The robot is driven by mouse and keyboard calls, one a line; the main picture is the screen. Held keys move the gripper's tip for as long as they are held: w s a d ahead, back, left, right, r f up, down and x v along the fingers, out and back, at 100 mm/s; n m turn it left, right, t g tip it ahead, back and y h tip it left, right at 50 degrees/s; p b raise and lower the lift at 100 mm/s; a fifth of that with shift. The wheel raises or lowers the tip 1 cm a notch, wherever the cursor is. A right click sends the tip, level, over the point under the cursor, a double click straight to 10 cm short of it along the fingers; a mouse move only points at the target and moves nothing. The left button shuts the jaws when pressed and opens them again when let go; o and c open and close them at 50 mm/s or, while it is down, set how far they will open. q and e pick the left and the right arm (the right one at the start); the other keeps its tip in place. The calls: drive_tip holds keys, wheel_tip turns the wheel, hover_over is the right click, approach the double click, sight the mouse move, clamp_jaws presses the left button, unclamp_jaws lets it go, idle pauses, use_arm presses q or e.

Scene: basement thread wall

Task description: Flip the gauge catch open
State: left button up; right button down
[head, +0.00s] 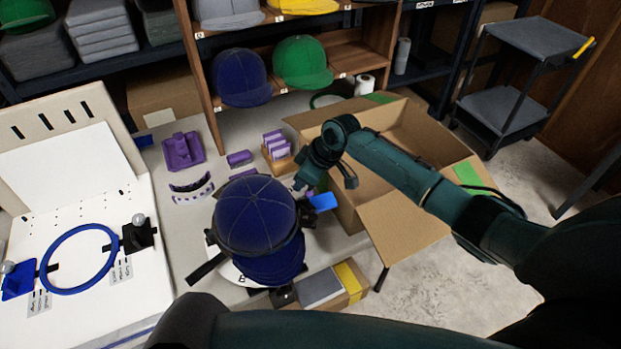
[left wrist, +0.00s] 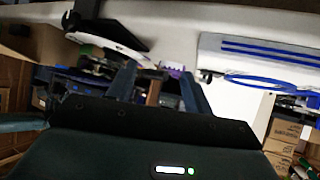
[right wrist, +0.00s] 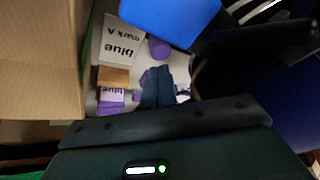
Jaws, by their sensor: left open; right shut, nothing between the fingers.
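A dark blue cap (head: 255,215) sits on a round cap stand in the middle of the bench. A bright blue tab (head: 322,203) sticks out at the stand's right side; it looks like the gauge catch, but I cannot tell its position. The blue tab also fills the top of the right wrist view (right wrist: 170,18). My right gripper (head: 301,184) is just behind and left of the tab, fingers together and empty; I cannot tell whether it touches. The fingers (right wrist: 157,88) show below the tab in the right wrist view. My left gripper (left wrist: 158,88) is open and empty, low near the bench.
An open cardboard box (head: 430,150) stands right of the cap, beneath my right arm. Purple parts (head: 183,151) and a small card holder (head: 277,152) lie behind. A white board with a blue hoop (head: 80,258) is at left. Shelves with caps stand behind.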

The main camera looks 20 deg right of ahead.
use_arm(q)
drive_tip(key=shift+s+r+p, duration=0.15)
drive_tip(key=shift+r+p, duration=0.25)
drive_tip(key=shift+r, duration=0.1)
use_arm(e)
drive_tip(key=shift+s+d, duration=0.3)
drive_tip(key=shift+d, duration=0.5)
